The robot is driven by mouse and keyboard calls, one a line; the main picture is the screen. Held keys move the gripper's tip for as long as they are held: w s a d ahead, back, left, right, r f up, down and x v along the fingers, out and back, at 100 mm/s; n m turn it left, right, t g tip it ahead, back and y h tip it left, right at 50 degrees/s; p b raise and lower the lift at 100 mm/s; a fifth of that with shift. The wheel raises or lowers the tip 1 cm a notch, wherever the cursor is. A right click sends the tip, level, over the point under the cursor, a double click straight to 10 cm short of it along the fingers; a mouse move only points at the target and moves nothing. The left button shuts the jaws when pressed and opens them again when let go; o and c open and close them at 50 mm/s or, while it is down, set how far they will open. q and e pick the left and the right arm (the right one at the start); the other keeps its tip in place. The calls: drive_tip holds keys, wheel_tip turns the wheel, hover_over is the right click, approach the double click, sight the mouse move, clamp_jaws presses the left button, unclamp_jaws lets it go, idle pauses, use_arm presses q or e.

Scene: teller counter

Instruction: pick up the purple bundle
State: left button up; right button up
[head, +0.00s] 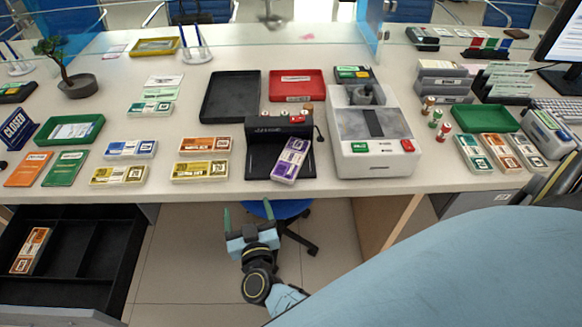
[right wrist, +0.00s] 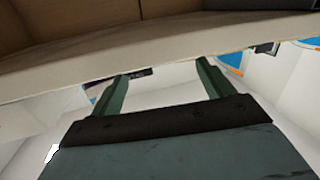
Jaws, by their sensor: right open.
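The purple bundle (head: 290,160) lies tilted on the black device (head: 262,165) near the counter's front edge, its long side slanting up to the right. My right gripper (head: 248,211) is open and empty, in front of the counter edge and below and left of the bundle in the head view. In the right wrist view its two green fingers (right wrist: 160,83) stand apart with nothing between them, and the counter edge (right wrist: 180,45) crosses above them. I cannot make out the bundle in the wrist view. My left gripper is not in view.
A grey machine (head: 372,140) stands right of the bundle. Yellow and orange bundles (head: 200,171) lie to its left. Black and red trays (head: 296,80) lie behind. An open drawer (head: 70,255) is at lower left, and a blue chair (head: 285,209) is under the counter.

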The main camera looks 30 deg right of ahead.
drive_tip(key=d+r+m+g+h+b, duration=0.2)
drive_tip(key=d+r+m+g+h, duration=0.2)
drive_tip(key=r+m+h, duration=0.25)
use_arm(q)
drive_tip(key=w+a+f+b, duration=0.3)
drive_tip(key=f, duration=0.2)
use_arm(e)
drive_tip(key=m+g, duration=0.2)
drive_tip(key=g, duration=0.2)
approach(290, 161)
drive_tip(key=shift+w+d+r+n+y, duration=0.1)
drive_tip(key=shift+w+r+n+y, duration=0.15)
drive_tip(key=shift+r+y, duration=0.2)
drive_tip(key=x, duration=0.3)
drive_tip(key=shift+d+b, duration=0.15)
drive_tip(key=shift+b, duration=0.15)
drive_tip(key=shift+s+b+x, duration=0.2)
drive_tip(key=shift+b+x, duration=0.75)
drive_tip(key=shift+x, duration=1.35)
drive_tip(key=shift+w+d+f, duration=0.3)
drive_tip(key=shift+d+f, duration=0.1)
drive_tip(key=shift+d, duration=0.1)
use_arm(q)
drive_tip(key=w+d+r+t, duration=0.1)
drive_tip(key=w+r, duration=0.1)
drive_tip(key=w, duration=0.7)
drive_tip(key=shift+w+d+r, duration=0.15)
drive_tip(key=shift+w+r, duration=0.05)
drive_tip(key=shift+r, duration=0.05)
